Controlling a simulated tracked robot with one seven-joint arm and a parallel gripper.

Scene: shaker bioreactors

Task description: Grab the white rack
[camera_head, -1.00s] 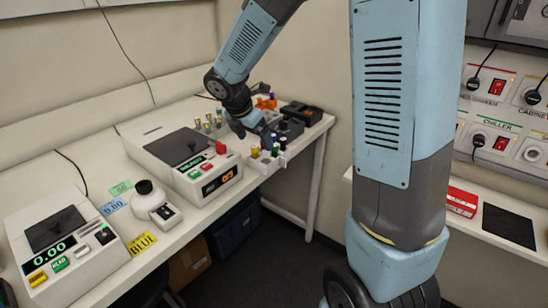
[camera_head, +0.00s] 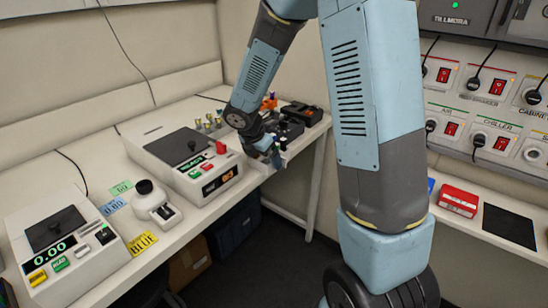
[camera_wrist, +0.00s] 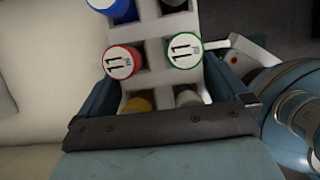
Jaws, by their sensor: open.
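The white rack (camera_wrist: 154,58) shows in the wrist view, holding several vials. A red-ringed vial (camera_wrist: 120,61) and a green-ringed vial (camera_wrist: 184,51), both marked 11, sit side by side. Blue-capped (camera_wrist: 114,8) and dark vials are at the top edge, with yellow and pale caps partly hidden below. My gripper (camera_wrist: 165,80) is open, with a blue finger on either side of the rack; I cannot tell whether they touch it. In the head view my gripper (camera_head: 272,154) is at the bench's front edge and hides most of the rack.
A grey-topped device (camera_head: 190,150) with a red button stands left of my gripper. Several small vials (camera_head: 208,124) stand behind it. A black box (camera_head: 302,113) and an orange item (camera_head: 269,102) lie at the back.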

